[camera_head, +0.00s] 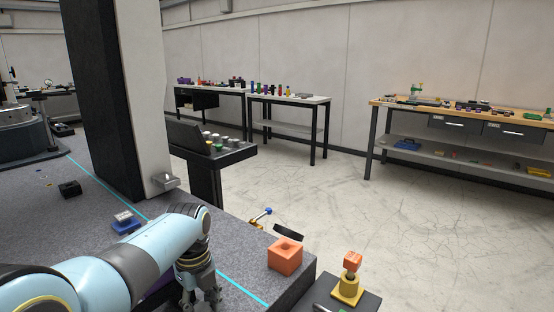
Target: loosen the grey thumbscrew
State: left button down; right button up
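I cannot pick out a grey thumbscrew with certainty. A small blue block (126,228) with a light grey top piece (123,216) sits on the dark granite bed (235,240), just behind my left arm. A small metal fitting (165,182) sticks out at the foot of the tall column. My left gripper (201,299) points down over the front of the bed, to the right of the blue block and apart from it. Its dark fingers look spread, with nothing seen between them. My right gripper is out of view.
An orange block (285,258) with a square hole stands at the bed's right corner. A tall granite column (143,100) rises behind. A black block (70,188) lies left. Benches line the wall.

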aim_at(202, 307)
pick_arm(q)
jog(key=shift+n, duration=0.3)
jog(key=c, duration=0.9)
grip_release()
notch_tip(202, 307, up, 6)
jog(key=p, duration=0.6)
jog(key=shift+r, duration=0.15)
